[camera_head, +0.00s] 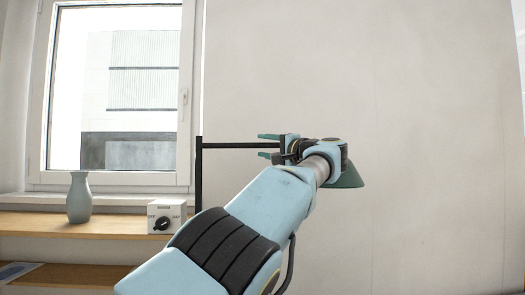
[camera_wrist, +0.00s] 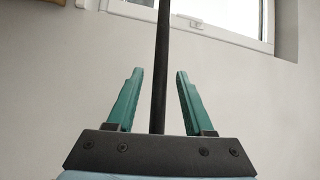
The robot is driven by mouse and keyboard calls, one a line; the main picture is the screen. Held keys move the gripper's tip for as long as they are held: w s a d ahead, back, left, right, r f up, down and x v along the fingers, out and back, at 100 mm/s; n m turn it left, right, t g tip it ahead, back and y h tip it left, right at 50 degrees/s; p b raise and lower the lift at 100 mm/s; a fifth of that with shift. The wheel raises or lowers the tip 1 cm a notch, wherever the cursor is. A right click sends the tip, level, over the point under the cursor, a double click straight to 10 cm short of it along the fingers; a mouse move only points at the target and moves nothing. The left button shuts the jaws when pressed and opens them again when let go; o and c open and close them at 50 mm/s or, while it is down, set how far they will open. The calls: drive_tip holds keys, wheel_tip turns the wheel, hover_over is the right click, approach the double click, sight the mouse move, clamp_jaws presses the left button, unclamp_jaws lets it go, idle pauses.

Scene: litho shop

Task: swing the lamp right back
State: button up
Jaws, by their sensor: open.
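The lamp has a thin black upright post (camera_head: 198,178) by the window and a black horizontal arm (camera_head: 228,145) running right from its top. A dark green shade (camera_head: 349,177) shows at the right, partly hidden behind my wrist. My gripper (camera_head: 260,146) points left with its green fingers open, one above and one below the lamp arm in the head view. In the wrist view the black bar (camera_wrist: 162,50) runs between the open fingers, with a gap on both sides. The bar's stretch behind my gripper is hidden.
A wooden shelf (camera_head: 30,222) under the window (camera_head: 118,90) holds a grey-green vase (camera_head: 80,198) and a white switch box (camera_head: 167,216) with a black knob. A lower shelf (camera_head: 80,277) is below. The wall on the right is bare.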

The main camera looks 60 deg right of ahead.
drive_tip(key=b+v, duration=0.5)
drive_tip(key=v, duration=0.4)
drive_tip(key=shift+s+f, duration=0.1)
